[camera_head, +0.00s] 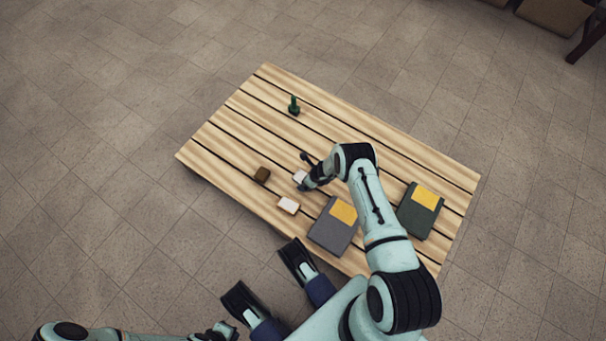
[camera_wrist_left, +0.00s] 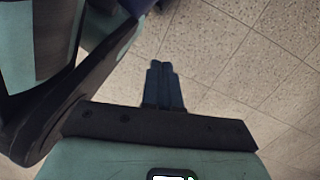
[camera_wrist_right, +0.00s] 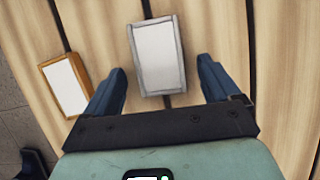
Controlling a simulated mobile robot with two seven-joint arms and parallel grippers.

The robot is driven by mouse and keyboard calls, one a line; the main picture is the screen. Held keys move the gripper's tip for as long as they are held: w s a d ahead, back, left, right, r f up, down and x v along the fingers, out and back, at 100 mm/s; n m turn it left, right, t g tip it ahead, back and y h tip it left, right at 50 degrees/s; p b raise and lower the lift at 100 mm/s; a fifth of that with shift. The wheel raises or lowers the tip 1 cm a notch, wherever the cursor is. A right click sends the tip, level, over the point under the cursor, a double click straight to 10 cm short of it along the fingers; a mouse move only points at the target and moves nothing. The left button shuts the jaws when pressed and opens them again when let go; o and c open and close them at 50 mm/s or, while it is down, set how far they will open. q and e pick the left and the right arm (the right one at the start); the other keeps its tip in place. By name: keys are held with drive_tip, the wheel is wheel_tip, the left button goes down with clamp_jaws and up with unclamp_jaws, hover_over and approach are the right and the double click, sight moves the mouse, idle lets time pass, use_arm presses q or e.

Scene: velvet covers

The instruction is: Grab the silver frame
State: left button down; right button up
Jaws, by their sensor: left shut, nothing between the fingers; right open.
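The silver frame (camera_wrist_right: 158,55) is a small light-grey rectangle with a pale face, lying on the slatted wooden table (camera_head: 235,118). In the head view the silver frame (camera_head: 300,177) sits near the middle of the table, partly covered by my right gripper. My right gripper (camera_wrist_right: 161,66) is open, with one finger on either side of the frame's near part and visible gaps to both. Whether the fingers are down at its height I cannot tell. My left gripper (camera_wrist_left: 164,68) is shut and empty over the floor; in the head view it (camera_head: 228,331) is at the bottom, off the table.
A gold-brown frame (camera_wrist_right: 66,85) lies just left of the silver one. The table's far left is clear.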

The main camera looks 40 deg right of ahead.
drive_tip(key=shift+w+a+f, duration=0.1)
drive_tip(key=shift+w+f, duration=0.1)
drive_tip(key=shift+f, duration=0.15)
drive_tip(key=c, duration=1.1)
drive_tip(key=shift+c, duration=0.2)
